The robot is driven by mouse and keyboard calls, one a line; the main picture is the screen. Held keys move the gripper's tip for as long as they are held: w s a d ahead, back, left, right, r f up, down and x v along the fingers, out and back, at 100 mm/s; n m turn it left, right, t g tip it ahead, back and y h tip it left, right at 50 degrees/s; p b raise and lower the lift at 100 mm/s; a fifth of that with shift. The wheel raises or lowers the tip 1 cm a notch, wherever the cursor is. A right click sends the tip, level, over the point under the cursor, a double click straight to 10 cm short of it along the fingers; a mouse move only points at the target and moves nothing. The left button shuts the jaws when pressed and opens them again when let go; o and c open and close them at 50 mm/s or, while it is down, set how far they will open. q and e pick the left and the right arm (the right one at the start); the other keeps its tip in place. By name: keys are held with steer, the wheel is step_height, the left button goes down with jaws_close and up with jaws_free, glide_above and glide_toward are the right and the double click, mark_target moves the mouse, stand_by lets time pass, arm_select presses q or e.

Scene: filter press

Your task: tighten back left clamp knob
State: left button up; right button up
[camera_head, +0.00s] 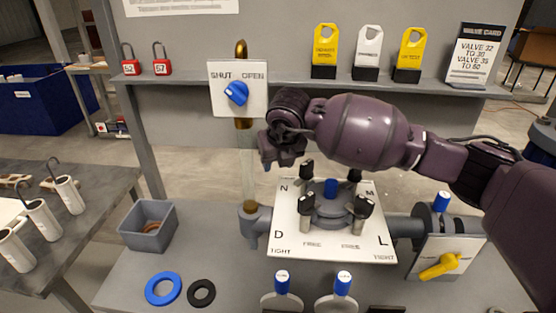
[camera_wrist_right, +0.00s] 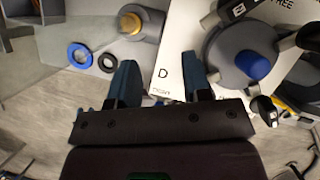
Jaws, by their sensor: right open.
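The back left clamp knob (camera_head: 307,168) is black and stands at the rear left of the grey round housing (camera_head: 330,210) with a blue centre cap (camera_head: 331,188). Other black knobs (camera_head: 363,206) stand around the housing on the white plate (camera_head: 284,230). My right gripper (camera_head: 273,158) is to the left of the back left knob, apart from it. In the right wrist view my right gripper (camera_wrist_right: 162,75) is open with nothing between its fingers. Black knobs (camera_wrist_right: 262,110) show there to the right of the fingers; I cannot tell which is the back left one.
A pipe (camera_head: 249,180) with a blue valve dial (camera_head: 236,93) stands at left. A shelf (camera_head: 295,84) with tags runs behind. A grey bin (camera_head: 149,226), blue ring (camera_head: 152,297) and black ring (camera_head: 192,293) are on the left. A yellow handle (camera_head: 438,266) is at right.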

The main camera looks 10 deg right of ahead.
arm_select(q)
steer(key=shift+r, duration=0.1)
steer(key=shift+w+d+b, duration=0.1)
steer(key=shift+w+b, duration=0.55)
steer(key=shift+b, duration=0.1)
arm_select(e)
steer(key=v, duration=1)
steer(key=shift+r, duration=0.4)
steer(key=shift+s, duration=0.1)
